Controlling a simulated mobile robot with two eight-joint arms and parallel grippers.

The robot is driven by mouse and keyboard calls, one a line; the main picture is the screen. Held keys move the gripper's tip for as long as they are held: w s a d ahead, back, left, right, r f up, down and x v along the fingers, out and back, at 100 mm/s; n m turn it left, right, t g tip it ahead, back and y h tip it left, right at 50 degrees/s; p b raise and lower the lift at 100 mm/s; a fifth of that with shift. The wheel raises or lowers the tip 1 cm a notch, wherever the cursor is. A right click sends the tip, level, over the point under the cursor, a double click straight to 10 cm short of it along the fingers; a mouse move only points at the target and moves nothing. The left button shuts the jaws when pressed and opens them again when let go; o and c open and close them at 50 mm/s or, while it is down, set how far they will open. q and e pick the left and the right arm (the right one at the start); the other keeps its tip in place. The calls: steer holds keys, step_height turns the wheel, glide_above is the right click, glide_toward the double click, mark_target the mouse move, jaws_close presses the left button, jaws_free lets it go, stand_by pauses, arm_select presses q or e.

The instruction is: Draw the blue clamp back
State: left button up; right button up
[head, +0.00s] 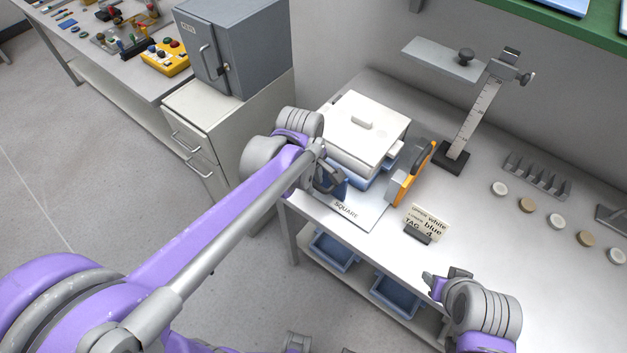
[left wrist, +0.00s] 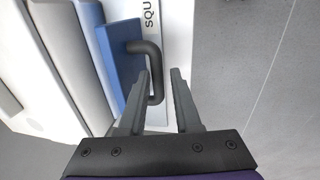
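The blue clamp (left wrist: 119,55) shows in the left wrist view as a blue block with a dark bent handle (left wrist: 155,68). In the head view a little of its blue (head: 340,191) shows beside the white box (head: 368,125); my gripper hides most of it. My left gripper (head: 328,180) is at the handle. In the left wrist view its two fingers (left wrist: 161,95) are apart, with the handle's bar between them and a gap on the right side. My right gripper (head: 446,277) is over the table's front edge, away from the clamp; its finger gap is unclear.
A ruler stand (head: 475,115) and several small discs (head: 528,205) are further right.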

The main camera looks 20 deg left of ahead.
arm_select(q)
step_height(320, 180, up, 11)
steer(key=s, duration=0.1)
steer(key=shift+s+a+f+p, duration=0.2)
steer(key=shift+s+a+p, duration=0.15)
steer(key=shift+p, duration=0.05)
steer(key=s+a+f+m+t, duration=0.3)
steer(key=s+f+m, duration=0.7)
steer(key=s+m, duration=0.2)
steer(key=shift+s+m+t+y, duration=0.3)
steer(key=shift+m+t, duration=0.1)
steer(key=shift+m, duration=0.7)
